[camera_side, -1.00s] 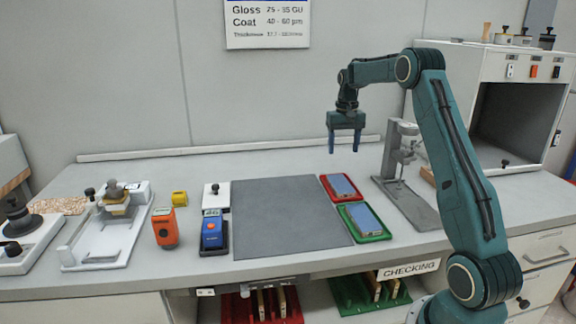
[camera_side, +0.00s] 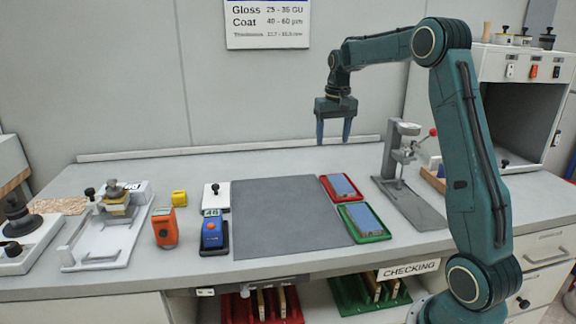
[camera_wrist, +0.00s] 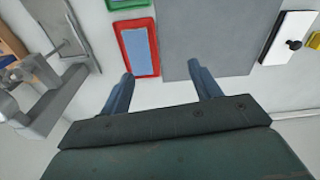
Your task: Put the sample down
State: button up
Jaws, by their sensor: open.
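My gripper (camera_side: 333,132) is open and empty, its two blue fingers pointing down above the back of the bench, clear of the surface. In the wrist view, my gripper (camera_wrist: 163,82) shows nothing between its fingers. A blue-grey sample panel (camera_side: 343,186) lies in the red tray (camera_side: 326,190). A second blue-grey panel (camera_side: 365,219) lies in the green tray (camera_side: 349,231) just in front. In the wrist view, the red tray (camera_wrist: 122,45) with its panel (camera_wrist: 138,50) is beyond the left finger. I cannot tell which panel is the task's sample.
A bare grey mat (camera_side: 285,212) lies left of the trays. A metal stand (camera_side: 395,160) with a red-knobbed lever is to their right. A blue meter (camera_side: 213,234), an orange meter (camera_side: 164,227) and a yellow block (camera_side: 179,198) stand left of the mat.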

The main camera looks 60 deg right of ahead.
jog(key=s+a+r+n+t, duration=0.15)
jog(key=s+a+r, duration=0.25)
jog(key=a, duration=0.5)
jog(key=s+a+r+n+t, duration=0.1)
jog(key=s+a+r+n, duration=0.15)
jog(key=s+a, duration=0.45)
jog(key=s+a+f+n+t, duration=0.2)
jog(key=s+a+f+n, duration=0.1)
jog(key=s+a, duration=0.9)
jog(key=shift+s+a+f+n+y, duration=0.25)
jog(key=shift+a+f+n+y, duration=0.05)
jog(key=shift+a+f, duration=0.2)
